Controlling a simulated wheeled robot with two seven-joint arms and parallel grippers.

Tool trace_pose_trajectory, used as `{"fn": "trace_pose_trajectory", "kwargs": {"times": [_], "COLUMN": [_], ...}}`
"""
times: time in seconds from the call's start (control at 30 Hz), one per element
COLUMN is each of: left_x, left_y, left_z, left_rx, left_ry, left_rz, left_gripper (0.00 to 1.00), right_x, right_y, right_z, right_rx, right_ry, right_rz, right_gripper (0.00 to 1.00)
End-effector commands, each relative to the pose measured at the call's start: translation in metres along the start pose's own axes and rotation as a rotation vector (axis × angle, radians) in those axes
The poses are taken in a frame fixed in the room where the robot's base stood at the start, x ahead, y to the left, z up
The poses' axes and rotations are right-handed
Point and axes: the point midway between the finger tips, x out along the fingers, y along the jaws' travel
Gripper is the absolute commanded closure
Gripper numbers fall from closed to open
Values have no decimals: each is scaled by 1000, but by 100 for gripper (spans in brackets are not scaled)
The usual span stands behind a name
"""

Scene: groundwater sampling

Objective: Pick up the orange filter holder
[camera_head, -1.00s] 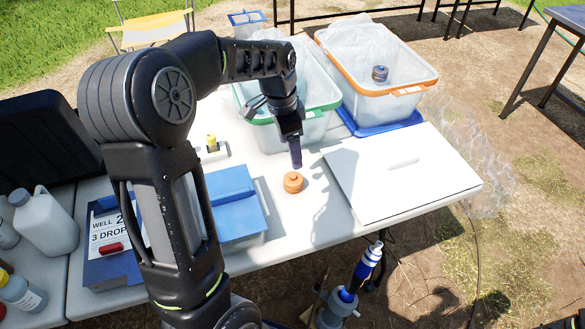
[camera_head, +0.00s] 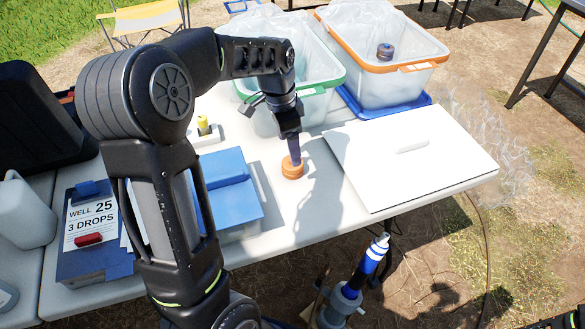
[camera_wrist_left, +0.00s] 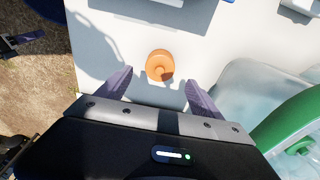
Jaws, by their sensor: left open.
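The orange filter holder (camera_head: 292,168) is a small round orange piece on the white table, between the blue box and the white lid. In the wrist view the orange filter holder (camera_wrist_left: 160,66) lies just beyond and between the open fingers. My left gripper (camera_head: 294,152) points down above it, its fingertips overlapping its upper edge in the head view. In the wrist view the left gripper (camera_wrist_left: 160,88) is open and empty, with a purple-grey finger on each side. I cannot tell whether a finger touches the holder. My right gripper is not in view.
A blue-lidded box (camera_head: 232,180) stands left of the holder, and a white lid (camera_head: 400,185) lies to its right. A green-rimmed tub (camera_head: 318,88) and an orange-rimmed tub (camera_head: 420,66) stand behind. Bare table lies in front of the holder.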

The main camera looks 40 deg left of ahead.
Motion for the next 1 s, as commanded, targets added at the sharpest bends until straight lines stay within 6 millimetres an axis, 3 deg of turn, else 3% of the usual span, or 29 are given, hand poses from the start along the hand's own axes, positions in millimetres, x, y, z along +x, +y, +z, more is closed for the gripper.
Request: {"fn": "trace_pose_trajectory", "kwargs": {"times": [0.33,0.7,1.0], "left_x": [25,30,70], "left_y": [0,0,0], "left_z": [0,0,0], "left_rx": [0,0,-1], "left_ry": [-2,-1,-3], "left_rz": [2,1,3], "left_gripper": [24,24,24], "right_x": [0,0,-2], "right_y": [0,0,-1], "right_z": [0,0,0], "right_rx": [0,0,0], "right_ry": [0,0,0], "right_rz": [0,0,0], "right_gripper": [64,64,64]}}
